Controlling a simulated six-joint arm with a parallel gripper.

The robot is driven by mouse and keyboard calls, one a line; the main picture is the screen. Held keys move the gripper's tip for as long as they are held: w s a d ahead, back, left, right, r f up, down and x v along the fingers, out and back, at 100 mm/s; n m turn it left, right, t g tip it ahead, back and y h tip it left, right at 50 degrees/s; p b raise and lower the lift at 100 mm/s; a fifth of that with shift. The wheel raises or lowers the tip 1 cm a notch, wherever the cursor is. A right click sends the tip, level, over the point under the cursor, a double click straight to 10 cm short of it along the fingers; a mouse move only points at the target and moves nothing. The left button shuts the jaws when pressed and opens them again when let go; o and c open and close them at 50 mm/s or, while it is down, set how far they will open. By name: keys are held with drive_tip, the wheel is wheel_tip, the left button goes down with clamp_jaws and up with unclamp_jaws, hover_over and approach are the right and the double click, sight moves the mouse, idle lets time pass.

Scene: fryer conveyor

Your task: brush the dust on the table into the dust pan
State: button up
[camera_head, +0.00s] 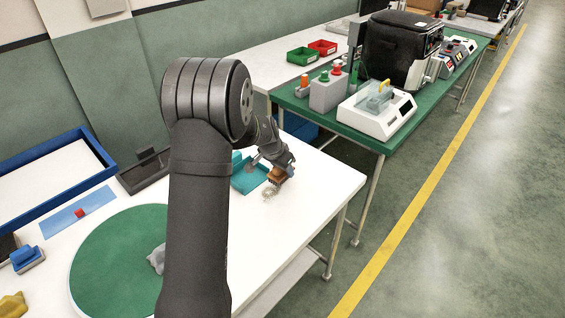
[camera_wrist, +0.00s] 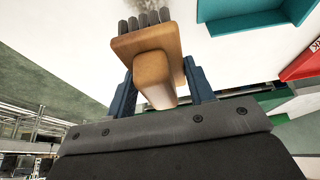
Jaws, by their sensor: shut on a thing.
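My gripper (camera_head: 279,168) is shut on a brush (camera_head: 276,177) with a tan wooden body, above the right part of the white table. In the wrist view the brush (camera_wrist: 148,48) has its wooden handle between my two blue fingers (camera_wrist: 160,85), and its dark bristles point away from the gripper. The teal dust pan (camera_head: 249,178) lies on the table just left of the brush. It also shows at the top right of the wrist view (camera_wrist: 240,22). A small pale greyish patch (camera_head: 268,193), perhaps the dust, is on the table just below the brush; its detail is too small to tell.
The white table (camera_head: 318,183) is bare right of the brush up to its edge. A round green mat (camera_head: 110,262) with a grey object lies at left, partly behind my arm. A blue-rimmed tray (camera_head: 50,158) and a light-blue strip (camera_head: 77,213) are farther left. A green table (camera_head: 373,136) with machines stands behind.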

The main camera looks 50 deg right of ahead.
sight(276, 181)
wheel_tip(276, 181, down, 4)
drive_tip(key=shift+r, duration=0.15)
drive_tip(key=shift+a, duration=0.3)
drive_tip(key=shift+c, duration=0.3)
drive_tip(key=shift+a+f, duration=0.2)
drive_tip(key=shift+a, duration=4.75)
drive_tip(key=shift+d, duration=5.05)
drive_tip(key=shift+s+d, duration=0.2)
drive_tip(key=shift+d, duration=0.1)
drive_tip(key=shift+a, duration=5.4)
drive_tip(key=shift+d, duration=5.25)
drive_tip(key=shift+d+r, duration=0.15)
drive_tip(key=shift+r, duration=4)
drive_tip(key=shift+w, duration=0.1)
